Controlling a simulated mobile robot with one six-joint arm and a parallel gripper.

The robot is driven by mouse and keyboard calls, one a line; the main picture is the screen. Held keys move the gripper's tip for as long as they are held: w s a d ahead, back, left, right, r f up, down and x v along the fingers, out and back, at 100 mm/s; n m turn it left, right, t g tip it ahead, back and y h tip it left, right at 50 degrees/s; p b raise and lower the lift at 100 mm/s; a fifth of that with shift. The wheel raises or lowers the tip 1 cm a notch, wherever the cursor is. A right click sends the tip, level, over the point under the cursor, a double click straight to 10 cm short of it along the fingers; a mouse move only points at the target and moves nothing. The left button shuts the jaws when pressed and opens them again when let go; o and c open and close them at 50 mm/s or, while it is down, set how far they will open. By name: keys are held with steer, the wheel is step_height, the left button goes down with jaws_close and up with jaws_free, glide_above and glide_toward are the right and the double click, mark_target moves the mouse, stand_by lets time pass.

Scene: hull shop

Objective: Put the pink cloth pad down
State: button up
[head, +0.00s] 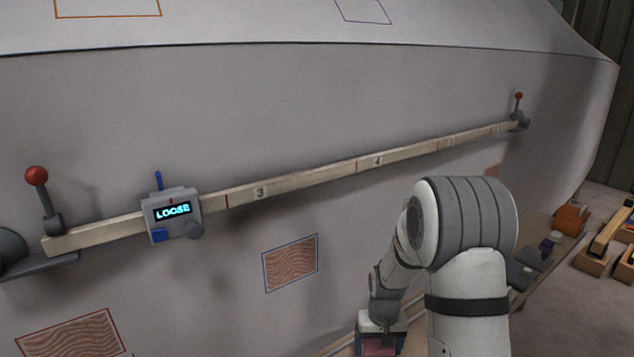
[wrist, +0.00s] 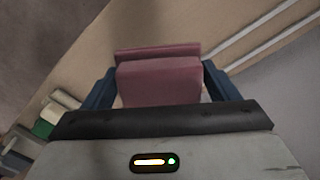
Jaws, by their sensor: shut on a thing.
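The pink cloth pad (wrist: 158,82) is a block-shaped dusky pink piece between the two dark blue fingers of my gripper (wrist: 158,90) in the wrist view. My gripper is shut on it. In the head view the pad (head: 378,346) shows at the bottom edge, under my gripper (head: 380,340), low in front of the hull wall. A tan bench surface (wrist: 85,72) lies beyond the pad in the wrist view. I cannot tell whether the pad touches it.
A wooden batten (head: 310,178) runs across the hull, with a grey box (head: 171,216) reading "LOOSE" and red-knobbed clamps (head: 37,177) (head: 518,97) at its ends. An orange box (head: 571,219) and dark items (head: 524,275) stand on the bench at right. Green and white items (wrist: 47,123) lie left in the wrist view.

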mark_target(379, 346)
steer(key=r+p, duration=0.1)
steer(key=p, duration=0.1)
steer(key=s+r+p, duration=0.1)
steer(key=r+p, duration=0.1)
steer(key=shift+p, duration=0.35)
